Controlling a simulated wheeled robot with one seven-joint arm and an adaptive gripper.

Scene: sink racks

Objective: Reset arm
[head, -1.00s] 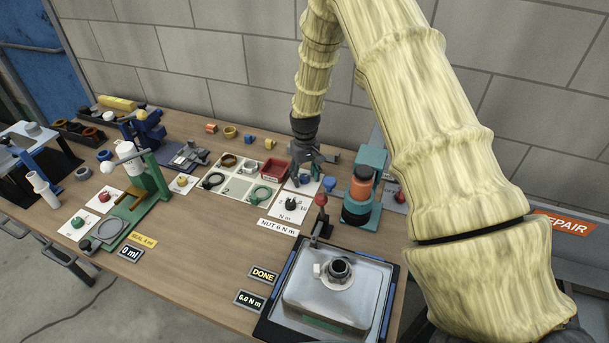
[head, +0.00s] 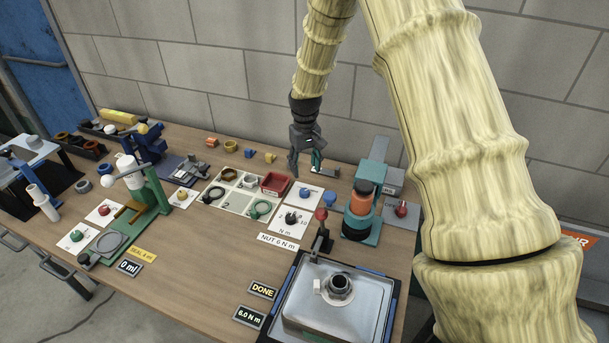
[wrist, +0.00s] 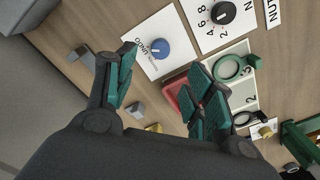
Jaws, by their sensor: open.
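My gripper (head: 306,168) hangs from the cream-coloured arm above the back of the wooden workbench (head: 190,250), behind the red tray (head: 275,182). In the wrist view my gripper (wrist: 165,95) has its two teal-padded fingers spread apart with nothing between them. Below and between the fingers lie bench top and a white card with a blue knob (wrist: 160,48). The red tray shows partly behind the right finger in the wrist view (wrist: 178,98).
A sink unit (head: 330,300) stands at the front right, beside "DONE" and "6.0 N m" signs. A teal press with an orange cylinder (head: 360,203) stands right of my gripper. A black dial (head: 291,218) and a green dispenser (head: 150,180) stand on the bench. A block wall is behind.

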